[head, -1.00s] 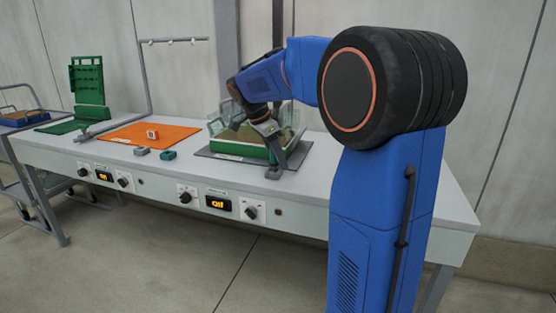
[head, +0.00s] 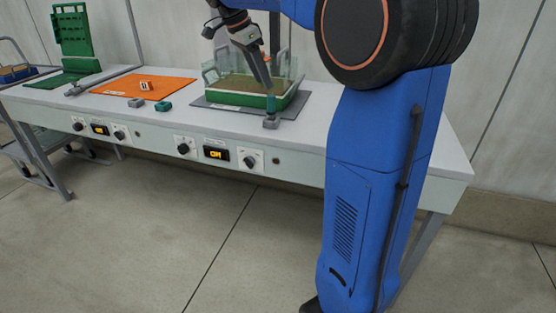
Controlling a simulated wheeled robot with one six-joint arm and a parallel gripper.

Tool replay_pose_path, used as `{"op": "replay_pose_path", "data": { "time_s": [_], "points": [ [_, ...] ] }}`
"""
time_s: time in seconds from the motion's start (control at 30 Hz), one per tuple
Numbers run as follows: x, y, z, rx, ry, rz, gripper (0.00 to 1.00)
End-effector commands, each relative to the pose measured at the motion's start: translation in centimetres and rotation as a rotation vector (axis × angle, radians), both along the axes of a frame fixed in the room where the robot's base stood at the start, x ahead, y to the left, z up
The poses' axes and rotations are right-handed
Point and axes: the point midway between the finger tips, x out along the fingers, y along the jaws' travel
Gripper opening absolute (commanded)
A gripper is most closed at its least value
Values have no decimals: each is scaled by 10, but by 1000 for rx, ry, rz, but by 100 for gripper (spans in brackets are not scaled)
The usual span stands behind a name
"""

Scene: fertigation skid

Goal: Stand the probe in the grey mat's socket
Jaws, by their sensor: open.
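A small teal probe (head: 270,104) stands upright in the grey socket block (head: 271,122) at the front of the dark grey mat (head: 215,107). Its lower end is hidden in the socket. My gripper (head: 267,84) is open just above the probe, pointing down and tilted, with its fingertips close to the probe's top. Whether the fingertips touch the probe is too small to tell. Nothing shows held between the fingers.
A green tray (head: 235,100) with clear walls sits on the grey mat, just behind the probe. An orange mat (head: 120,88) with a small white block (head: 145,85) lies to the left. A grey block (head: 136,105) and a teal block (head: 163,106) lie near the bench front.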

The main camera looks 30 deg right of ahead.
Motion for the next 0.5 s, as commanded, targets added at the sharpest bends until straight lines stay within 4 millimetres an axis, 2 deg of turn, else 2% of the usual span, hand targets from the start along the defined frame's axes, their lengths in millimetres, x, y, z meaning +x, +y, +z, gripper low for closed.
{"op": "replay_pose_path", "data": {
  "time_s": [0.17,0.5],
  "points": [
    [-30,12,-7,34,11,148,43],
    [-129,55,-54,109,32,685,43]
  ]
}}
